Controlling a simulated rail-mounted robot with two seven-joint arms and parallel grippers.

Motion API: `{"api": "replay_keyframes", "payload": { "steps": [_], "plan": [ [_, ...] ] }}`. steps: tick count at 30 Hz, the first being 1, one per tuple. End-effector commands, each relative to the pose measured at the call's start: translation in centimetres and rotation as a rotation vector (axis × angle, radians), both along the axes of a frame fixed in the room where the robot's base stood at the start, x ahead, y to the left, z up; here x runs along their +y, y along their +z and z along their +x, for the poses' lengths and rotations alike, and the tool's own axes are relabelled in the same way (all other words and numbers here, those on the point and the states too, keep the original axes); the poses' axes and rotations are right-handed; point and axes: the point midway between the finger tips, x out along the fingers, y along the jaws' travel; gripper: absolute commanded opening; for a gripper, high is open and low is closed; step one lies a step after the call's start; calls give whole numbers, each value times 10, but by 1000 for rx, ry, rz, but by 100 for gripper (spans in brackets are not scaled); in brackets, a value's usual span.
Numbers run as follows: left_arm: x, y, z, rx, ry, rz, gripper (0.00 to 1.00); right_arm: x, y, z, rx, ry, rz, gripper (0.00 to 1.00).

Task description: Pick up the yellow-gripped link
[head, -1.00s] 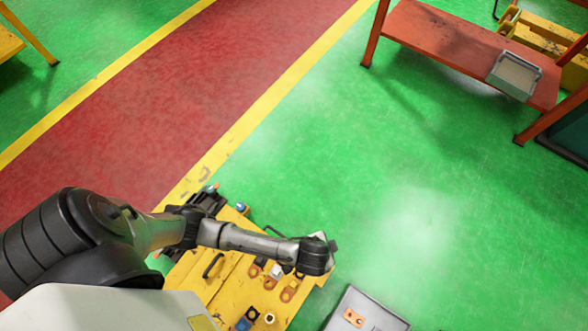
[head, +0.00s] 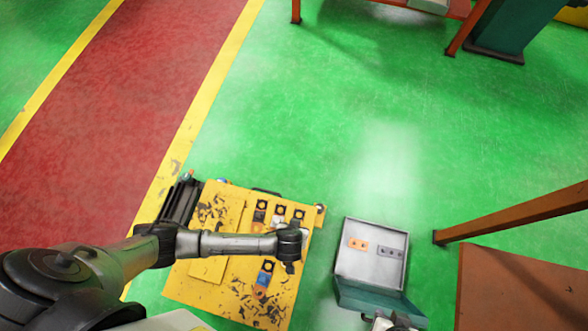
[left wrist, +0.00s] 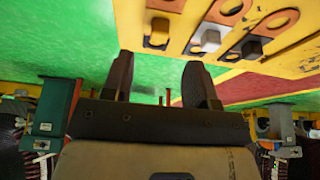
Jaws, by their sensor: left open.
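In the head view, the yellow workpiece plate (head: 215,285) carries several small links and coloured blocks. In the left wrist view, a link with an orange-yellow block (left wrist: 158,32) is at the top, beside one with a white block (left wrist: 208,38) and one with a dark block (left wrist: 250,47). I cannot tell for certain which is the yellow-gripped link. My left gripper (left wrist: 160,72) is open and empty, its fingers below these blocks in that view. In the head view its wrist hangs over the plate and hides it.
A brown table (head: 515,290) is at the lower right. Green floor (head: 330,110) lies clear behind.

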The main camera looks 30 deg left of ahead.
Motion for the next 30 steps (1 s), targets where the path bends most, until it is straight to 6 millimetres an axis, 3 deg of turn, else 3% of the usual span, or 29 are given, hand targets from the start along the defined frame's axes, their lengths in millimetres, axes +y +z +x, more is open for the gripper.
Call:
{"api": "replay_keyframes", "payload": {
  "steps": [5,15,24,30],
  "plan": [
    [1,-13,4,-1,-2,1,53,2,-7,7,-16,-4,7,40],
    [6,-55,21,-2,-3,1,53,3,-44,0,1,-6,9,40],
    [6,-57,23,1,-3,-1,53,2,-44,1,0,-6,8,40],
    [6,-57,23,0,-2,0,36,1,-44,1,-2,-2,2,40]
  ]
}}
